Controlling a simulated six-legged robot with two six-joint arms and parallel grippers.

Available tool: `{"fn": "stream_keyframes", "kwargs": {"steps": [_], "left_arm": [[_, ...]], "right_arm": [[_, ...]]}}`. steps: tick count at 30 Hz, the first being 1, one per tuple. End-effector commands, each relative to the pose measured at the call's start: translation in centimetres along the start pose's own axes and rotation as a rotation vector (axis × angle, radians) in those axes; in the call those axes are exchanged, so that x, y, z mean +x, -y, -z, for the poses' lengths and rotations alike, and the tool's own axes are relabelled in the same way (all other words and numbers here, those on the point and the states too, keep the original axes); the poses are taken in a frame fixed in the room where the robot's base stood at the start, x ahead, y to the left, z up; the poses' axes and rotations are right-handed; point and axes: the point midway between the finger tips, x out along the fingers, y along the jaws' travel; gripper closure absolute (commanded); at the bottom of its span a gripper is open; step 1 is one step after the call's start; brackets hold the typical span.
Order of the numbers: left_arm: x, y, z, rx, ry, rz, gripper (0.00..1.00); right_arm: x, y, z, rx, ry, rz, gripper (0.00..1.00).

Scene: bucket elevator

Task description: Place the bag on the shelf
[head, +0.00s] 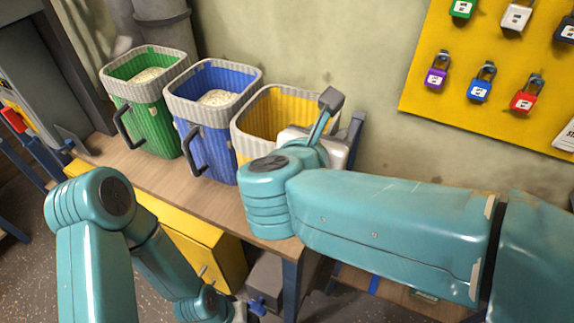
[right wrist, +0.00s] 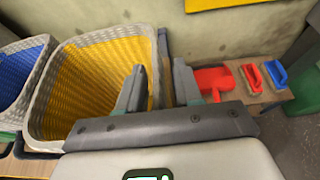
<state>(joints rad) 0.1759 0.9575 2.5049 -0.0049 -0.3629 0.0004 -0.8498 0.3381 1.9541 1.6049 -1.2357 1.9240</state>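No bag can be made out in either view. I cannot tell which surface is the shelf. My right gripper (head: 322,143) is beside the yellow-lined basket (head: 280,112), its fingers mostly hidden in the head view. In the right wrist view, its two grey fingers (right wrist: 159,85) stand apart with nothing between them, in front of the basket's right side (right wrist: 95,80). The visible inside of this basket looks empty. My left gripper (head: 240,311) is low at the bottom edge, mostly hidden by its arm; its fingers are not clear.
A green basket (head: 140,120) and a blue basket (head: 195,135), both holding pale grains, stand on the wooden bench (head: 150,178). A yellow cabinet (head: 205,250) is below. Padlocks hang on a yellow board (head: 470,110). Red (right wrist: 213,80) and blue-handled items (right wrist: 277,72) lie right.

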Motion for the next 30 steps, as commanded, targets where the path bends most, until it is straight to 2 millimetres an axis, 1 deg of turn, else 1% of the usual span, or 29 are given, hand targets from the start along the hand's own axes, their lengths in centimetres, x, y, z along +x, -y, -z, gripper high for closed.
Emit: {"fn": "stream_keyframes", "kwargs": {"steps": [1, 2, 3, 4, 5, 30], "left_arm": [[0.01, 0.00, 0.00, 0.000, 0.000, 0.000, 0.54], [0.01, 0.00, 0.00, 0.000, 0.000, 0.000, 0.54], [0.01, 0.00, 0.00, 0.000, 0.000, 0.000, 0.54], [0.01, 0.01, 0.00, 0.000, 0.000, 0.000, 0.54], [0.01, 0.01, 0.01, 0.000, 0.000, 0.000, 0.54], [0.01, 0.01, 0.01, 0.000, 0.000, 0.000, 0.54]], "right_arm": [[-0.01, -0.01, 0.02, 0.000, 0.000, 0.000, 0.66], [-0.02, -0.01, 0.02, 0.000, 0.000, 0.000, 0.75], [-0.02, -0.01, 0.02, 0.000, 0.000, 0.000, 0.88], [-0.03, -0.01, 0.03, 0.000, 0.000, 0.000, 0.98], [-0.03, -0.01, 0.03, -0.001, 0.000, 0.000, 1.00], [-0.04, 0.01, 0.06, -0.001, -0.001, 0.001, 1.00]]}}
